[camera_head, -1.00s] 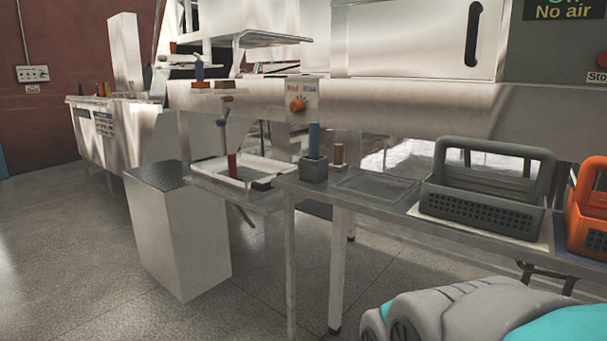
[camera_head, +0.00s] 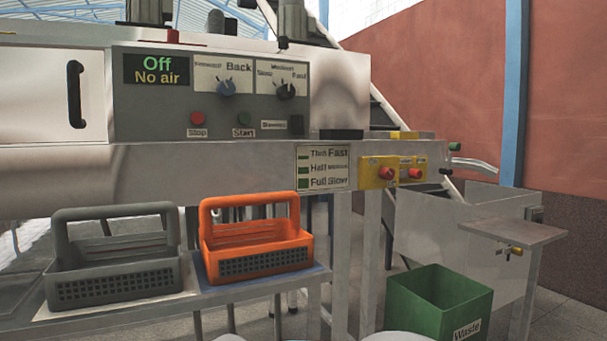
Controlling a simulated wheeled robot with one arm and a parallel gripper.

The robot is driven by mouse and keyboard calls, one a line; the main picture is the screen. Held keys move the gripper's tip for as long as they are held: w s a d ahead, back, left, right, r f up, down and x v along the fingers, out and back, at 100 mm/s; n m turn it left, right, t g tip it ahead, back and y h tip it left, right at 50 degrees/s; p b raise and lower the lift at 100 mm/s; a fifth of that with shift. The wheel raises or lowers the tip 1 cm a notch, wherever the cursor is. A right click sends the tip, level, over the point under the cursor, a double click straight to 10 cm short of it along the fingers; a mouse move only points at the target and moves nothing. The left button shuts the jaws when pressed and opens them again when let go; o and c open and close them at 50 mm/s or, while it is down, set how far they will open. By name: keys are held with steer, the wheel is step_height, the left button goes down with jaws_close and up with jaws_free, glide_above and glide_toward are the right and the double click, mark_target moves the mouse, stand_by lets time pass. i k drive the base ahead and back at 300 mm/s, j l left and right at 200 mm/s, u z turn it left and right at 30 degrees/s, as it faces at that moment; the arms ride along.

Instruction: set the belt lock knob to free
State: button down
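My gripper is not in view. I cannot make out a knob labelled as the belt lock. Two red knobs or buttons are on yellow boxes to the lower right, one on the left box (camera_head: 386,173) and one on the right box (camera_head: 415,173). Their markings are too small to read.
The panel display (camera_head: 156,70) reads "Off" and "No air". A grey basket (camera_head: 115,290) and an orange basket (camera_head: 265,263) stand on the low front shelf. A green waste bin (camera_head: 425,310) stands on the floor at right. A side table (camera_head: 510,232) juts out beyond it.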

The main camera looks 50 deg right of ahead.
mark_target(412, 173)
steer(key=z, duration=2.3)
